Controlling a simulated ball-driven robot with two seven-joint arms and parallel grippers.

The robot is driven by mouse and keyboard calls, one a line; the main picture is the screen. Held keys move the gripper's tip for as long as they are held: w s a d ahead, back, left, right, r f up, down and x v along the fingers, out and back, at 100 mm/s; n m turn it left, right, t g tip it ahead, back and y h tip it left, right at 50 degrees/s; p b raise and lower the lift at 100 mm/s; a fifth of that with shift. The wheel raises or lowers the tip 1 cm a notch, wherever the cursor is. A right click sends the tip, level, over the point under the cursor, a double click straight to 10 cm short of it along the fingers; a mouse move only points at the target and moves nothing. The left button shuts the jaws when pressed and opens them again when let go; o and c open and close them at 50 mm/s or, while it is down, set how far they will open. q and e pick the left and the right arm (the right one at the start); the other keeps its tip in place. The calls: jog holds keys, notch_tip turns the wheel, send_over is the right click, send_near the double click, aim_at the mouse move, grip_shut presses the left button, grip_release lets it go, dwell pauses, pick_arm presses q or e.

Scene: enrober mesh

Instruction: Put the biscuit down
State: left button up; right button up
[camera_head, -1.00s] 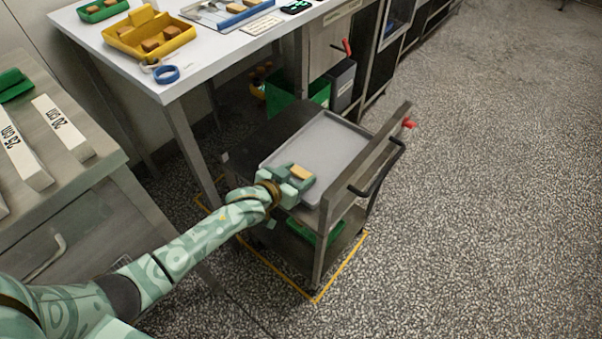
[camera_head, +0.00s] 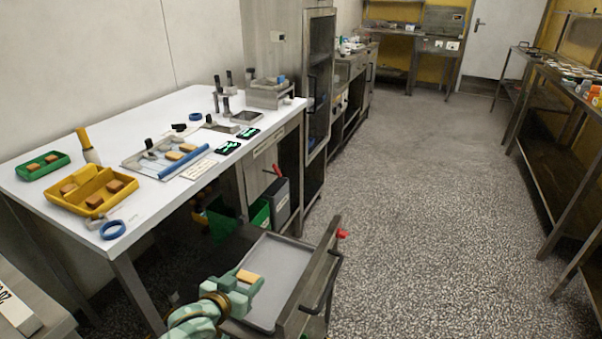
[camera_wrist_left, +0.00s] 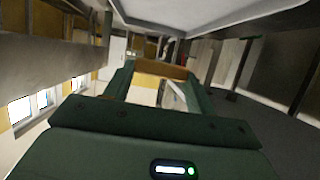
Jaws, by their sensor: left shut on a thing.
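My left gripper (camera_head: 244,284) is shut on a small tan biscuit (camera_head: 248,276). It holds the biscuit at the left part of the grey tray (camera_head: 285,262) on the trolley. From the head I cannot tell whether the biscuit touches the tray. In the left wrist view the biscuit (camera_wrist_left: 162,68) shows as a brown strip between the green fingers, and the pale underside or edge of a tray-like surface (camera_wrist_left: 210,12) shows above. My right gripper is not in view.
The trolley has a raised handle side (camera_head: 318,275) right of the tray. A white table (camera_head: 205,190) at the left bears a yellow tray (camera_head: 92,205) of brown blocks, a green tray (camera_head: 42,166) and a blue ring (camera_head: 112,230). Most of the grey tray is bare. The floor right of the trolley is clear.

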pick_arm(q)
jog(key=shift+s+a+f+n+y, duration=0.15)
jog(key=shift+s+f+n+y, duration=0.1)
jog(key=shift+s+y, duration=0.1)
jog(key=shift+s+a+f+n+y, duration=0.1)
jog(key=shift+s+a+n+y, duration=0.05)
jog(key=shift+s+n+y, duration=0.15)
jog(key=s+r+y+p, duration=0.1)
jog(key=s+r+p, duration=0.1)
jog(key=r, duration=1.1)
jog(key=s+a+r+n+p, duration=0.1)
jog(key=s+r+p, duration=0.2)
jog(key=r, duration=1.1)
jog(key=s+a+r+n+y+p, duration=0.1)
jog(key=s+r+p, duration=0.2)
jog(key=r, duration=1.1)
jog(key=s, duration=0.3)
jog(key=shift+t+y, duration=0.3)
jog(key=shift+y, duration=0.05)
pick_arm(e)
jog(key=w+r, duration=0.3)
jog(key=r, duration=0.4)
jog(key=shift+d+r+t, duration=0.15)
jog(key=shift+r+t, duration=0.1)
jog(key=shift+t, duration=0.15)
